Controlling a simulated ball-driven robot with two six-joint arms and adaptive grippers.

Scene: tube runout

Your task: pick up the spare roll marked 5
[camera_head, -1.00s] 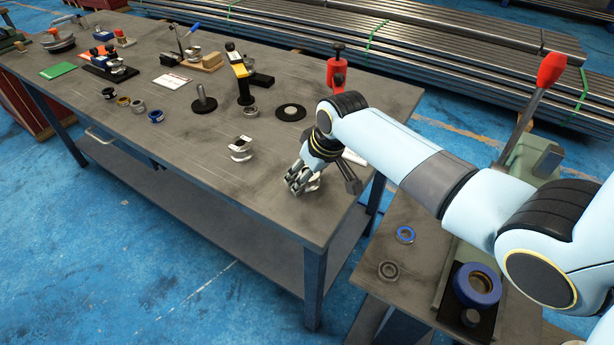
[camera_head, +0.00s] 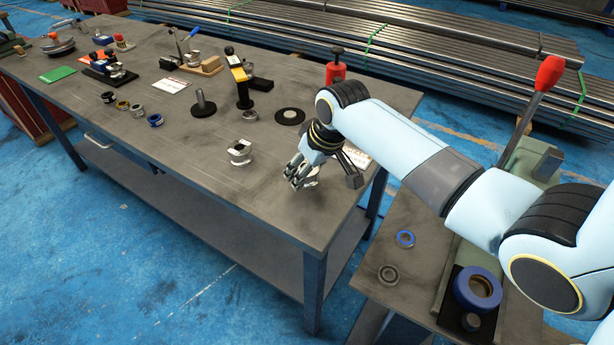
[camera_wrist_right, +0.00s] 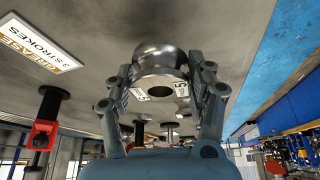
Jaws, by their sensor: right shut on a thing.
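My right gripper (camera_head: 301,179) is over the near right part of the workbench (camera_head: 262,210). It is shut on a shiny metal roll, largely hidden by the fingers in the head view. A similar silvery roll (camera_head: 240,151) stands on the bench left of the gripper. My left gripper is not in view.
A dark post on a base (camera_head: 202,103), a black disc (camera_head: 290,115) and several small rings stand farther back. A lower side bench (camera_head: 390,287) holds a blue ring (camera_head: 477,288). The bench's near front is clear.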

